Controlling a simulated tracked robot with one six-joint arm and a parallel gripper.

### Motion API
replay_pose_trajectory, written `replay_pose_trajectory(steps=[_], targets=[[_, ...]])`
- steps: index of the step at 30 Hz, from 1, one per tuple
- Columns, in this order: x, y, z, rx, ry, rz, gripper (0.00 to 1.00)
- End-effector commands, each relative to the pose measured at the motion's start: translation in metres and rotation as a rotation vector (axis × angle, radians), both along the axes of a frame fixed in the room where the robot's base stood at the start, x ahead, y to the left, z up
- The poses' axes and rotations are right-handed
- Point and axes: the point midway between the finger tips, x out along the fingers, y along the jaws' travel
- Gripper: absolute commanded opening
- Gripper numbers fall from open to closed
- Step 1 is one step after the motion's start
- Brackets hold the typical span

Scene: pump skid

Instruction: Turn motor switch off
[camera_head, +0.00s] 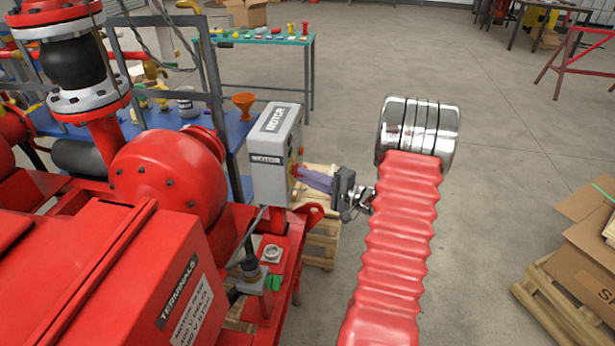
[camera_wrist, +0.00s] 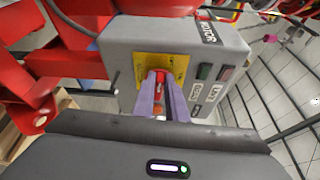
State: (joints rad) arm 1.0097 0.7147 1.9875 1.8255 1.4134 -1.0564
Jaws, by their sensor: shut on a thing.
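The grey motor switch box (camera_head: 276,160) stands upright on the red skid in the head view, with MOTOR labels on its top and side. The box also shows in the wrist view (camera_wrist: 213,62). The motor switch (camera_wrist: 159,77) is a red handle on a yellow plate (camera_wrist: 147,66). My gripper (camera_head: 299,172) reaches the box from the right. In the wrist view its two purple fingers (camera_wrist: 161,92) are shut on the red handle, one on each side. The fingers hide part of the handle, and its exact turn angle is hard to tell.
The red terminals box (camera_head: 150,270) stands at the front left. A wooden pallet with cardboard boxes (camera_head: 580,250) is at the right. Open floor lies beyond my arm.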

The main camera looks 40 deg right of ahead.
Motion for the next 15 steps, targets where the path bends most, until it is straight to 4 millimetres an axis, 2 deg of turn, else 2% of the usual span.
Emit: replay_pose_trajectory(steps=[1, 15], targets=[[-0.0009, 0.0056, -0.0057, -0.009, -0.006, 0.011, 0.0], [-0.0007, 0.0054, -0.0082, -0.084, -0.061, 0.01, 0.0]])
